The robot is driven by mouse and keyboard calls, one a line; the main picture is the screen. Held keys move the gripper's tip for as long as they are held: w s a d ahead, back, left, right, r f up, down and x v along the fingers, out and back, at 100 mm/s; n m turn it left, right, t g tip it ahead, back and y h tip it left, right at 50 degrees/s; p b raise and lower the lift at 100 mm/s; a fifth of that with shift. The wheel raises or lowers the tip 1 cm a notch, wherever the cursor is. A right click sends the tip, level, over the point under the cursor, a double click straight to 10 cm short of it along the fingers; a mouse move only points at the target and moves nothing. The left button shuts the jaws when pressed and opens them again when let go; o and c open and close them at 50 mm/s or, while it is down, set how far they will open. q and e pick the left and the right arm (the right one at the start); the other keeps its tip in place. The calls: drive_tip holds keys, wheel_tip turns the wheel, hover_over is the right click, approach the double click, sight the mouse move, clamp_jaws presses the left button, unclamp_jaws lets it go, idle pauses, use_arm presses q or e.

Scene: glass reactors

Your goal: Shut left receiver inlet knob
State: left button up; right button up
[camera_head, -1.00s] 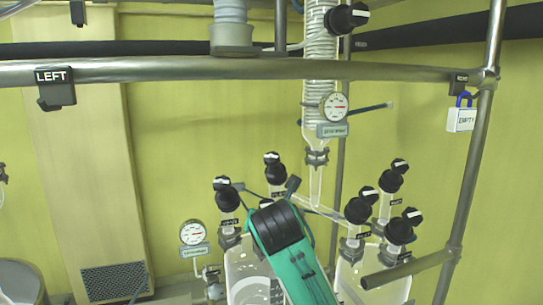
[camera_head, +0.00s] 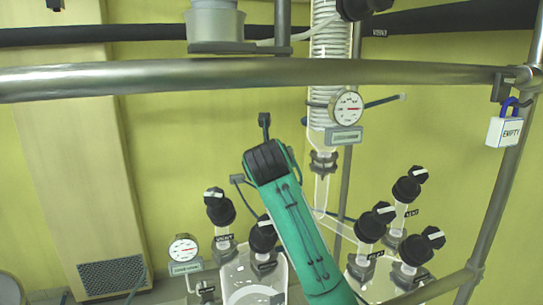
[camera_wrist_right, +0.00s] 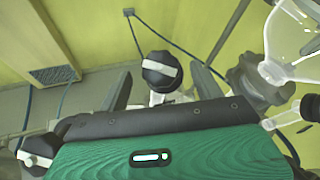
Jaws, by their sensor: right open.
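The left receiver's glass vessel (camera_head: 245,272) stands low in the head view. Two of its black knobs with white bars show there: a labelled left knob (camera_head: 219,207) and a front knob (camera_head: 262,235). I cannot read which is the inlet; my right arm covers the area behind. My teal and black right gripper (camera_head: 252,150) is above these knobs. In the right wrist view, a black knob (camera_wrist_right: 160,72) with a white bar appears between the open, empty fingers, apart from them. Another knob (camera_wrist_right: 38,150) is at lower left. My left gripper is out of view.
A metal rail (camera_head: 150,78) crosses above. A gauge (camera_head: 183,248) stands left of the receiver. Several right receiver knobs, including one (camera_head: 376,222), stand right of my arm.

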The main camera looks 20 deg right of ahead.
drive_tip(key=p+x, duration=0.1)
drive_tip(key=x, duration=0.3)
drive_tip(key=shift+r+p, duration=0.1)
drive_tip(key=shift+p, duration=0.2)
drive_tip(key=shift+w, duration=0.3)
drive_tip(key=shift+w+d+f, duration=0.15)
drive_tip(key=shift+w+f, duration=0.1)
drive_tip(key=shift+f, duration=0.05)
drive_tip(key=shift+d, duration=0.1)
drive_tip(key=c, duration=0.9)
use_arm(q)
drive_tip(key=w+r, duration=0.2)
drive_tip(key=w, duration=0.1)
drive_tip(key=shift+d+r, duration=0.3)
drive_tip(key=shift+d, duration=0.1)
use_arm(e)
drive_tip(key=shift+c, duration=0.5)
drive_tip(key=shift+m, duration=0.3)
drive_tip(key=shift+h, duration=0.4)
